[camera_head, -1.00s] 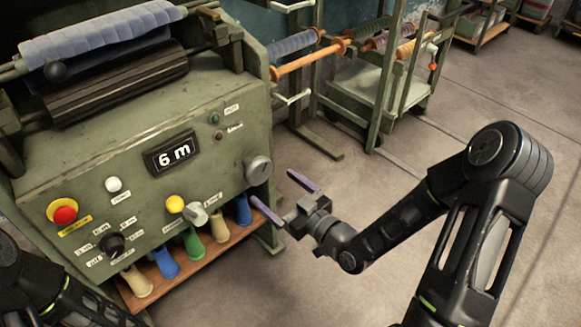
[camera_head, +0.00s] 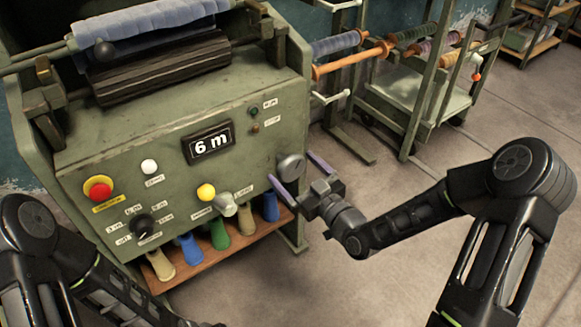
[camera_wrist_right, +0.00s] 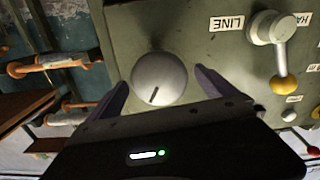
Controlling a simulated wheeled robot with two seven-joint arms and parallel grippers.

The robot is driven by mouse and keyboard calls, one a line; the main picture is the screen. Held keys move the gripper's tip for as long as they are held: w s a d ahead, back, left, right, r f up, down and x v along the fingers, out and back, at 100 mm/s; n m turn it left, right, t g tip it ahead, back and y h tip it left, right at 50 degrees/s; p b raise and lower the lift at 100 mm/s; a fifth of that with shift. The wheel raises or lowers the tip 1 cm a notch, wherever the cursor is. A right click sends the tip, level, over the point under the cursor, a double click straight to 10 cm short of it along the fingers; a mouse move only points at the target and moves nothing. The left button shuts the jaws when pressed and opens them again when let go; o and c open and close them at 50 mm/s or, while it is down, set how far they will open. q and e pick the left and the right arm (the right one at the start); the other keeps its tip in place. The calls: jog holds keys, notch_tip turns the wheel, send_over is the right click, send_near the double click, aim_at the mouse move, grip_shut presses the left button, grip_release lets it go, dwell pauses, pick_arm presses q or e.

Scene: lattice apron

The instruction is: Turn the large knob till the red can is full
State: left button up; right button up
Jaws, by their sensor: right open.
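The large silver knob (camera_head: 291,167) is at the right end of the green machine's front panel. In the right wrist view it is a round knob (camera_wrist_right: 159,76) with a dark line near its lower edge. My right gripper (camera_head: 292,168) is open, its purple fingers on either side of the knob. I see no red can.
The machine's display (camera_head: 208,143) reads 6 m. Several coloured cones stand on a wooden shelf (camera_head: 215,258) below. A spool rack stands behind.

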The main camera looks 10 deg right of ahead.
jog(key=shift+x, duration=1.1)
jog(key=shift+c, duration=0.4)
jog(key=c, duration=1.3)
jog(key=shift+m, duration=0.4)
